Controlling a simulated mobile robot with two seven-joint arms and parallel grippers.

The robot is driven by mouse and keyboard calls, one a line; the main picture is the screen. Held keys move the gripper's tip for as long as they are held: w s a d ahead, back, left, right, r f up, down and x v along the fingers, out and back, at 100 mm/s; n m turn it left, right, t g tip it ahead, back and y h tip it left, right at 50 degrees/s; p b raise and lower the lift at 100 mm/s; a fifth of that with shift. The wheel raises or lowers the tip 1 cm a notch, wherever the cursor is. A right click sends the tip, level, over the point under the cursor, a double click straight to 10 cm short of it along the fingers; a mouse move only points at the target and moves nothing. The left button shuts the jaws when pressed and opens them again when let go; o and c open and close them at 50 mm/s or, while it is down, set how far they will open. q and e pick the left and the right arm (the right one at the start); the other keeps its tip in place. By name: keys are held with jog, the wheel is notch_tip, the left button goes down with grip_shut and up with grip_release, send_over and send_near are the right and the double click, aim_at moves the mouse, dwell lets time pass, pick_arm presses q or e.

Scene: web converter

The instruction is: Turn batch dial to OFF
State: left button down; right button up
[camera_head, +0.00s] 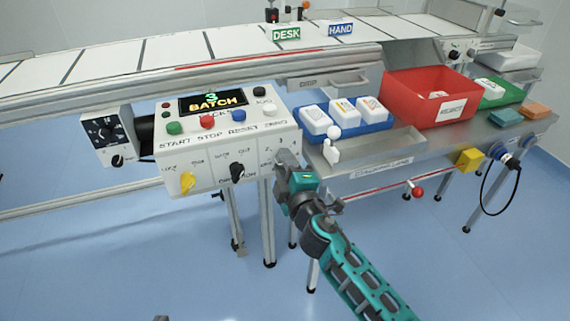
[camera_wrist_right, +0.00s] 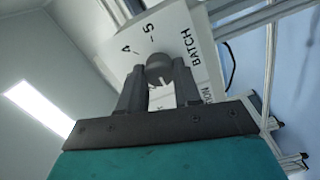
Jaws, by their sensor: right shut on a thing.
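The control box (camera_head: 225,145) shows a lit display reading "3 BATCH" in the head view. The batch dial is at the box's right end, mostly hidden behind my right gripper (camera_head: 287,168). In the right wrist view, the round grey batch dial (camera_wrist_right: 159,68) sits between the fingers of my right gripper (camera_wrist_right: 161,88), beside a "BATCH" label and the marks 4 and 5. The gripper is shut on the dial. The dial's pointer direction and the OFF mark cannot be made out. My left gripper is not in view.
A yellow knob (camera_head: 187,182) and a black knob (camera_head: 237,172) sit left of the batch dial on the same face. Coloured buttons line the box top. A steel table (camera_head: 400,150) with a red bin (camera_head: 428,97) and a blue tray (camera_head: 345,131) stands to the right.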

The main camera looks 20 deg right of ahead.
jog(key=shift+n, duration=1)
jog(key=o, duration=1.1)
jog(key=shift+c, duration=0.2)
jog(key=s+b, duration=0.1)
jog(key=s, duration=1.2)
jog(key=shift+d, duration=0.2)
